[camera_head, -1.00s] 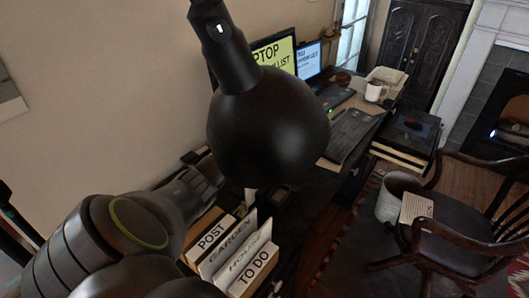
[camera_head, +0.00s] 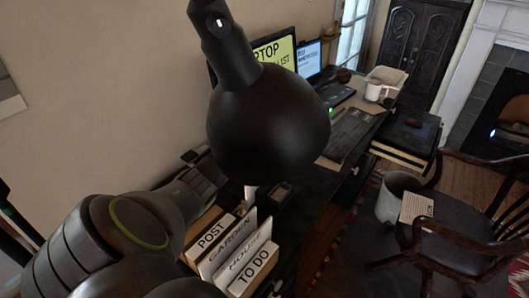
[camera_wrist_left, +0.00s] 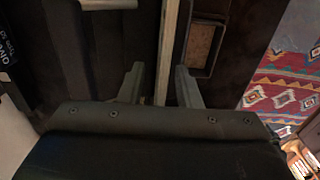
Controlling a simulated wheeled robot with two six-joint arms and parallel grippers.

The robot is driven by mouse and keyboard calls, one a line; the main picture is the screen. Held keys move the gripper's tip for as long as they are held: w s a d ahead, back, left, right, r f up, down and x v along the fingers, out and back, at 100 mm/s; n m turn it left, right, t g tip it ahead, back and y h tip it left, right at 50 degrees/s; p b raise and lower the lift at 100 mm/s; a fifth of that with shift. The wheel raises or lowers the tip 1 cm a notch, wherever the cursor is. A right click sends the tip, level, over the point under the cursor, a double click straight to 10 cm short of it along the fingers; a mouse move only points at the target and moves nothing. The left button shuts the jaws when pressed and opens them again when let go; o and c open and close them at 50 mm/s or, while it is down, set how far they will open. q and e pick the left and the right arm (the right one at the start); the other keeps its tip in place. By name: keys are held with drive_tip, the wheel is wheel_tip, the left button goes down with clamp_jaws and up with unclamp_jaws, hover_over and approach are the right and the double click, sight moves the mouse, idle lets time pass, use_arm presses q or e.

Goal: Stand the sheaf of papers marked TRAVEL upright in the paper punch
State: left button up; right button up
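I cannot make out a sheaf marked TRAVEL or a paper punch in either view. In the left wrist view, the two fingers of my left gripper (camera_wrist_left: 160,86) stand apart. A thin pale upright strip (camera_wrist_left: 168,45) runs between them with dark gaps on both sides. I cannot tell whether it is a sheaf or an edge of furniture. In the head view, dark arm parts cover the lower left and middle, and the left gripper is hidden. My right gripper is not in view.
Cards marked POST (camera_head: 212,232), GARDEN, HOUSE and TO DO (camera_head: 255,268) stand in a row on the dark desk. A chair (camera_head: 460,215) and a bin (camera_head: 394,200) stand at right.

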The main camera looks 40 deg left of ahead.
use_arm(q)
wheel_tip(320, 180, up, 9)
drive_tip(key=shift+b, duration=0.95)
wheel_tip(320, 180, up, 8)
drive_tip(key=p, duration=0.8)
drive_tip(key=shift+r, duration=0.2)
